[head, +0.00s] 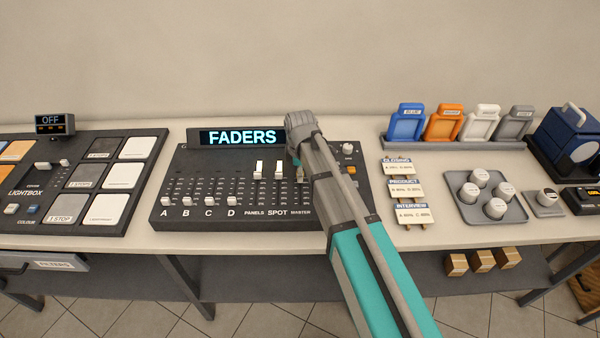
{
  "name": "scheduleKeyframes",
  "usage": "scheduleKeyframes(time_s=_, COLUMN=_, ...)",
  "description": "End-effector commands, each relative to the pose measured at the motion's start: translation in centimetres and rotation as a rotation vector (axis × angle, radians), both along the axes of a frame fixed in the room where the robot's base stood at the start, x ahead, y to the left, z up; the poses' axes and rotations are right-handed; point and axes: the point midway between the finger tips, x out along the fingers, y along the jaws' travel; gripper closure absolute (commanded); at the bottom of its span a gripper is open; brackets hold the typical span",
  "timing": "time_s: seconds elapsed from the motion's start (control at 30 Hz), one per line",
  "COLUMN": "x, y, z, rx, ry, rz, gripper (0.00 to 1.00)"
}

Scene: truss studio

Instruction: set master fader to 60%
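The dark fader desk (185,165) stands on the table, and its display (242,137) reads "FADERS". The master column, labelled "MASTER" (300,212), is at the right of the fader row. My gripper (300,177) points down at the upper part of that column. My wrist and arm cover much of the desk's right side. The master fader's cap is hidden or too small to make out, so I cannot tell its setting or whether my gripper touches it. My fingers are too small and covered to show whether they are open or shut.
Faders A to D sit low; the panels fader (257,174) and spot fader (279,173) sit higher, beside my gripper. A knob (348,149) and an orange button (350,169) lie right of my arm. A lightbox desk (130,180) stands left; label cards (404,190) lie right.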

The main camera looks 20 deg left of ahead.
Motion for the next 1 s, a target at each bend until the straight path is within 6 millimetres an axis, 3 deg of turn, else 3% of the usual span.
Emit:
scheduleKeyframes(time_s=0.03, x=0.0, y=0.0, z=0.0, rx=0.000, ry=0.000, rz=0.000, gripper=0.71)
scheduleKeyframes(time_s=0.2, x=0.0, y=0.0, z=0.0, rx=0.000, ry=0.000, rz=0.000, gripper=1.00)
scheduleKeyframes(time_s=0.47, x=-0.1, y=0.0, z=0.0, rx=0.000, ry=0.000, rz=0.000, gripper=1.00)
scheduleKeyframes(time_s=0.8, x=-3.7, y=-1.1, z=0.0, rx=0.000, ry=0.000, rz=0.001, gripper=1.00)
scheduleKeyframes(time_s=1.0, x=-3.9, y=-1.1, z=0.0, rx=0.000, ry=0.000, rz=0.000, gripper=1.00)
